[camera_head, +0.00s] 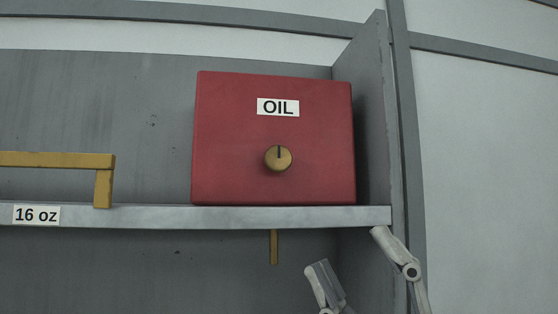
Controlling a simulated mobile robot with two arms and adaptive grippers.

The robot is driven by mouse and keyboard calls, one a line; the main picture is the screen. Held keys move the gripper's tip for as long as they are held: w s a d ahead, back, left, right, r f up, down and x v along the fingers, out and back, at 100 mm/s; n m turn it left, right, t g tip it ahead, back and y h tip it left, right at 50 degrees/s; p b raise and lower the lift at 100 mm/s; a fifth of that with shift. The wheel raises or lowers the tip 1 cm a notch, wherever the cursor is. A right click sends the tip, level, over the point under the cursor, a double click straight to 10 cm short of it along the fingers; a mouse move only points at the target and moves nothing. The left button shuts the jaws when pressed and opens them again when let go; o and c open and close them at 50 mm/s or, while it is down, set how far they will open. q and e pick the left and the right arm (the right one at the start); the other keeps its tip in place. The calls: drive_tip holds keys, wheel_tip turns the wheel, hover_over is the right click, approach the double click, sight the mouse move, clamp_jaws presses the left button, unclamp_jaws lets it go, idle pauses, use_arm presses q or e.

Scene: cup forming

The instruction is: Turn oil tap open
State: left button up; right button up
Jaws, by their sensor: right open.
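The red oil box (220,140) stands on the grey shelf and carries a white "OIL" label (278,107). The oil tap is a round brass knob (279,160) on its front. The dark mark on the knob points straight up. A thin brass spout (274,247) hangs below the shelf under the box. My right gripper (349,250) is at the lower right, below the shelf edge and to the right of the spout. Its two fingers are spread wide with nothing between them, and it is apart from the knob. My left gripper is not in view.
The shelf edge (300,217) runs between my right gripper and the knob in the picture. A grey side panel (372,110) stands right of the box.

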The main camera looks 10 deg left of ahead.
drive_tip(key=s+a+n+g+h, duration=0.4)
drive_tip(key=s+a+n+g, duration=0.15)
drive_tip(key=a+n, duration=0.2)
drive_tip(key=s+a+n+g+h, duration=0.4)
drive_tip(key=a+n+g, duration=0.3)
drive_tip(key=n, duration=0.1)
drive_tip(key=m+t+h, duration=0.9)
drive_tip(key=t+h, duration=0.4)
drive_tip(key=t, duration=0.7)
approach(278, 162)
drive_tip(key=shift+g, duration=0.25)
drive_tip(key=p+x, duration=0.1)
drive_tip(key=x, duration=0.1)
drive_tip(key=p+x, duration=0.2)
drive_tip(key=x, duration=0.1)
drive_tip(key=r+p+x, duration=0.1)
drive_tip(key=p+x, duration=0.1)
drive_tip(key=x, duration=0.1)
drive_tip(key=shift+d, duration=0.1)
drive_tip(key=shift+p+x, duration=0.5)
drive_tip(key=shift+x, duration=0.3)
drive_tip(key=shift+f, duration=0.25)
